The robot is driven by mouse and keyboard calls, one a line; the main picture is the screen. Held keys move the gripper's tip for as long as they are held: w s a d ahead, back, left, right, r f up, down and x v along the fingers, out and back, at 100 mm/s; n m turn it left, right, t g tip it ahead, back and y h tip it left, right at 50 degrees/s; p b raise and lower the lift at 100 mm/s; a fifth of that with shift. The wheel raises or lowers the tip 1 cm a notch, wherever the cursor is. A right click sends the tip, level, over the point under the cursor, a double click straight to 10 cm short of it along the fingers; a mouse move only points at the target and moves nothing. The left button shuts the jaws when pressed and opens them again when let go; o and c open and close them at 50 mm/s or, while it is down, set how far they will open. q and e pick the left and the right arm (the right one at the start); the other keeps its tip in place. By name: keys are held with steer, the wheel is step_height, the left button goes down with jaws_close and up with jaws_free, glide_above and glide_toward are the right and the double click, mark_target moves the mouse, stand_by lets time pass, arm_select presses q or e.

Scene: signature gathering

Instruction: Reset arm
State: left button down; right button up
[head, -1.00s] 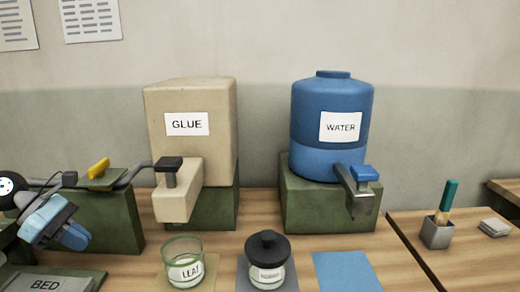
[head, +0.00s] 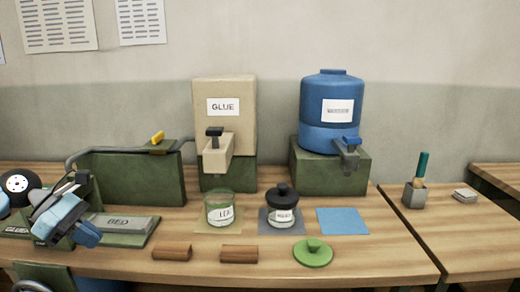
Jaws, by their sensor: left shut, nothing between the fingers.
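My left gripper (head: 72,217) comes in from the left in the head view. Its blue fingers are shut and empty, above the table at the left end of the grey block marked BED (head: 120,223). My right gripper is not in view. On the table stand an open glass jar with a leaf label (head: 220,209) and a second jar with a black lid (head: 282,212).
A beige glue dispenser (head: 224,130) and a blue water tank (head: 330,115) stand on green stands at the back. Two brown wooden pieces (head: 172,253) and a green lid (head: 313,254) lie at the front. The blue mat (head: 342,221) is bare.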

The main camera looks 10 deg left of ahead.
arm_select(q)
steer(key=s+d+f+n+t+h, duration=0.1)
steer(key=d+f+n+t+h, duration=0.4)
steer(key=d+n, duration=0.45)
steer(key=d+f+n+t+h, duration=0.3)
steer(key=d+f+n+t, duration=0.25)
steer(key=d+n, duration=0.45)
steer(key=s+d+f+n+g+y, duration=0.1)
steer(key=s+f+n+y, duration=0.35)
steer(key=f+n, duration=0.45)
steer(key=s+d+f+n+y, duration=0.1)
steer(key=s+f+n+y, duration=0.45)
steer(key=n, duration=0.55)
steer(key=s+d+f+n+g+y, duration=0.1)
steer(key=s+d+f+n+y, duration=0.15)
steer(key=s+f+n, duration=0.55)
step_height(320, 180, up, 16)
steer(key=w+a+n+y+p, duration=0.1)
steer(key=a+p, duration=0.1)
steer(key=p, duration=2)
steer(key=shift+a+f+t, duration=0.25)
steer(key=shift+t, duration=0.1)
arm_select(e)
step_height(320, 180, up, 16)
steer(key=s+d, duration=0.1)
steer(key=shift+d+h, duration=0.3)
